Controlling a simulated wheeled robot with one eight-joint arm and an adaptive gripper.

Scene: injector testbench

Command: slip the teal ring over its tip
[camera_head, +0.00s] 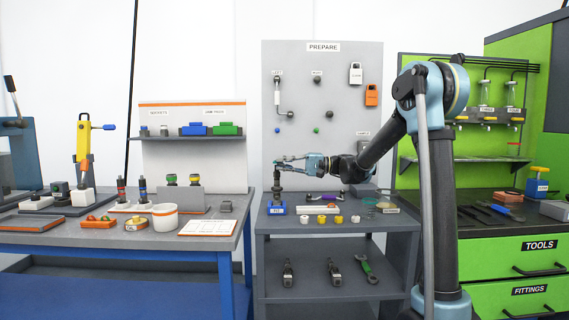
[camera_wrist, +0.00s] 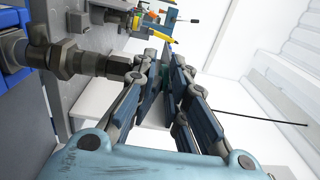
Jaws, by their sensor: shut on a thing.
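A dark metal injector (camera_head: 277,184) stands upright in a blue block (camera_head: 277,210) on the grey bench. In the wrist view the injector (camera_wrist: 70,62) lies sideways across the left, its hex end beside my fingers. My gripper (camera_head: 280,162) reaches in from the right, level with the injector's top end. In the wrist view my gripper (camera_wrist: 163,82) is nearly closed, with a sliver of the teal ring (camera_wrist: 167,78) between its fingers. Most of the ring is hidden by the fingers. I cannot tell whether the ring touches the injector.
Beside the blue block are a purple-handled tool (camera_head: 322,198) and several small yellow-and-white fittings (camera_head: 322,219). The PREPARE board (camera_head: 330,85) stands behind. A left bench (camera_head: 120,238) holds parts and a white cup (camera_head: 165,217).

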